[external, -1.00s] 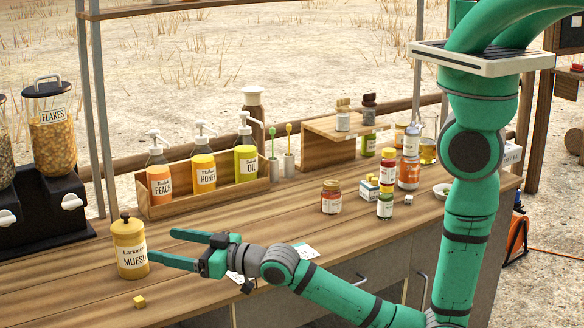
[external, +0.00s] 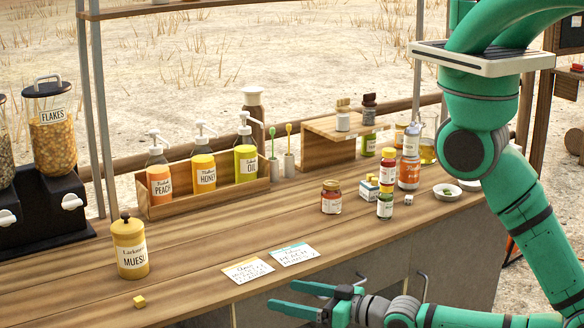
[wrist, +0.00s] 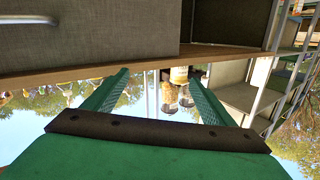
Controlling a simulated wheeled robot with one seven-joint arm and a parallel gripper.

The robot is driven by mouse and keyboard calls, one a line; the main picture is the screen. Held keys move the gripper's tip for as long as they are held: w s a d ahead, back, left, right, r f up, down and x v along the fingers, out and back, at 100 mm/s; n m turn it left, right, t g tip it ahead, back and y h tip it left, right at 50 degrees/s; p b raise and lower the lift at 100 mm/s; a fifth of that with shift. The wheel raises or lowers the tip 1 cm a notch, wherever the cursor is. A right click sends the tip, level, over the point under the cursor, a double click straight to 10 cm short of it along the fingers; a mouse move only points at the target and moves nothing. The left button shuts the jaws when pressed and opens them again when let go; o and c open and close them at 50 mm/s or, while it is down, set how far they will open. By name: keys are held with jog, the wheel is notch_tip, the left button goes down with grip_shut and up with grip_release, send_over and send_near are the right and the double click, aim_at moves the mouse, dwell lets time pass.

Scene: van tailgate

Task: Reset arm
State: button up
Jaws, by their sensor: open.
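My gripper (external: 300,300) is open and empty in the external view. It is in front of the counter's front edge, at the lower middle, with its fingers pointing left. In the wrist view the two green fingers (wrist: 160,92) are spread with nothing held between them. A yellow muesli canister (external: 129,250) with a dark knob stands upright on the wooden counter (external: 190,265), left of my gripper and apart from it. Two written cards (external: 270,262) lie flat on the counter behind my gripper.
A small yellow cube (external: 139,301) lies near the counter's front edge. Pump bottles stand in a wooden rack (external: 215,197). Cabinet fronts with handles (external: 422,285) are below the counter.

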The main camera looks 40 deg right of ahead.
jog(key=s+d+r+m+h, duration=0.1)
jog(key=s+d+h, duration=0.3)
jog(key=d, duration=0.6)
jog(key=s+d+r+m+h, duration=0.1)
jog(key=s+d+m+h, duration=0.2)
jog(key=d, duration=0.8)
jog(key=shift+s+d+r+t+h, duration=0.2)
jog(key=shift+s+r+t+h, duration=0.1)
jog(key=shift+s+h, duration=0.65)
jog(key=shift+s, duration=0.2)
